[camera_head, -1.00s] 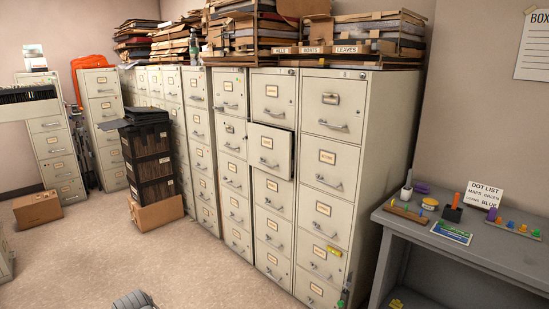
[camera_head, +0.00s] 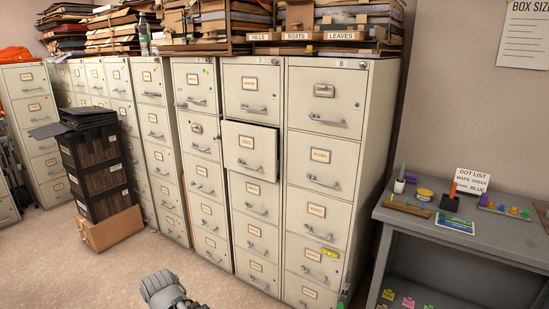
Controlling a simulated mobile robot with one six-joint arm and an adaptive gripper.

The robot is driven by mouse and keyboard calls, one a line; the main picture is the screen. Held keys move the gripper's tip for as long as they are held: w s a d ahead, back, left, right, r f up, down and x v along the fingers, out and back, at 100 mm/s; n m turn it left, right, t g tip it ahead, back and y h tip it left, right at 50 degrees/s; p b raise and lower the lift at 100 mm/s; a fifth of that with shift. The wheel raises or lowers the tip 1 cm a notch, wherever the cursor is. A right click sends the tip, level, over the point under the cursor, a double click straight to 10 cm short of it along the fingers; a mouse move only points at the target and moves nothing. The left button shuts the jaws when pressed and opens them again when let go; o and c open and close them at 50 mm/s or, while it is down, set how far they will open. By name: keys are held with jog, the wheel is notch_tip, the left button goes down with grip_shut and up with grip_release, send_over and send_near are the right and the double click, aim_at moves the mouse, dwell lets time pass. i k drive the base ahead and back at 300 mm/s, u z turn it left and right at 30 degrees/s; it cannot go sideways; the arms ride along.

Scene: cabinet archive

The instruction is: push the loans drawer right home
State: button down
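One drawer (camera_head: 247,152) stands out from the front of the cabinet marked 7 (camera_head: 252,79). It is the second from the top, with a silver pull handle and a small label. The label is too small to read surely, but this is the only drawer in this row that clearly juts out. A dark gap shows along its top and right edges. A grey rounded part of my arm shows at the bottom edge, well below and in front of the drawer, apart from it. No gripper fingers can be seen.
The cabinet marked 8 (camera_head: 325,100) stands directly to the right. A grey desk (camera_head: 440,235) with small items is at far right. A dark crate stack (camera_head: 97,165) on a cardboard box (camera_head: 110,229) stands at left. The carpet (camera_head: 60,275) in front is clear.

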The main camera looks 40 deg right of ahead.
aim_at(249, 150)
jog(key=z, duration=0.25)
jog(key=i, duration=0.5)
jog(key=z, duration=0.7)
jog(key=i, duration=0.5)
jog(key=z, duration=0.3)
jog(key=k, duration=0.9)
jog(key=z, duration=0.15)
jog(key=i, duration=0.75)
